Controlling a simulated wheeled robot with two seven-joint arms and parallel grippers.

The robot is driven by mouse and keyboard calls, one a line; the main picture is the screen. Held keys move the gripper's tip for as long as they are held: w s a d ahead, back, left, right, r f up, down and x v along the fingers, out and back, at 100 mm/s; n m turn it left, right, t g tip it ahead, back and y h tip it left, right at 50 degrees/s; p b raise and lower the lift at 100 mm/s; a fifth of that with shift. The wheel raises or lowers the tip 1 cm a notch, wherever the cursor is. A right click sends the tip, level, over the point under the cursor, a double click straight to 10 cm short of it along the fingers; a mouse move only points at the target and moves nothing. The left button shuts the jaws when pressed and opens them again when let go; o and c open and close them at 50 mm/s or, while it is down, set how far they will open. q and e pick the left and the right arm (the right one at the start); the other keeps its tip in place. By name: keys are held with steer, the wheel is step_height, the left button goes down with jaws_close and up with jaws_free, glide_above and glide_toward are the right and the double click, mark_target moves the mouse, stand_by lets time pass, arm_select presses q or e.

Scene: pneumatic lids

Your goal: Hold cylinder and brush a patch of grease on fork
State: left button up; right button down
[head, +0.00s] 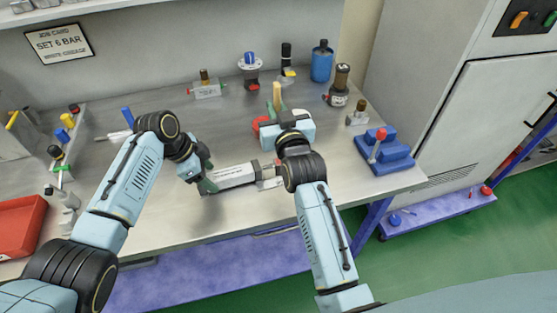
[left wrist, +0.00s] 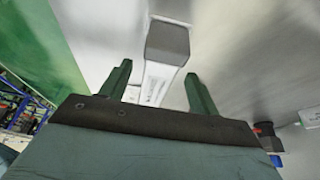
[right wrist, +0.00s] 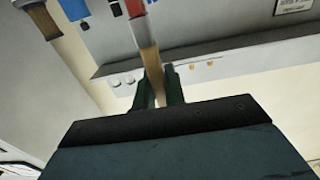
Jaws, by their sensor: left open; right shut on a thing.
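The grey cylinder (head: 235,175) lies on the steel bench; its rod end with the fork (head: 270,170) points right, partly hidden by my right arm. My left gripper (head: 205,186) is open at the cylinder's left end. In the left wrist view the cylinder's dark end cap (left wrist: 168,42) and pale body lie between and beyond the open fingers (left wrist: 158,82). My right gripper (head: 277,106) is shut on the brush's wooden handle (right wrist: 151,65), above the bench behind the cylinder. A pale ferrule shows beyond the handle.
A red round thing (head: 260,123) is partly hidden near my right gripper. A blue block with a red-knobbed lever (head: 385,155) stands right. Several fittings and a blue bottle (head: 322,62) stand at the back. A red tray (head: 20,225) is at left.

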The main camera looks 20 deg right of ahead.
arm_select(q)
steer(key=v, duration=1)
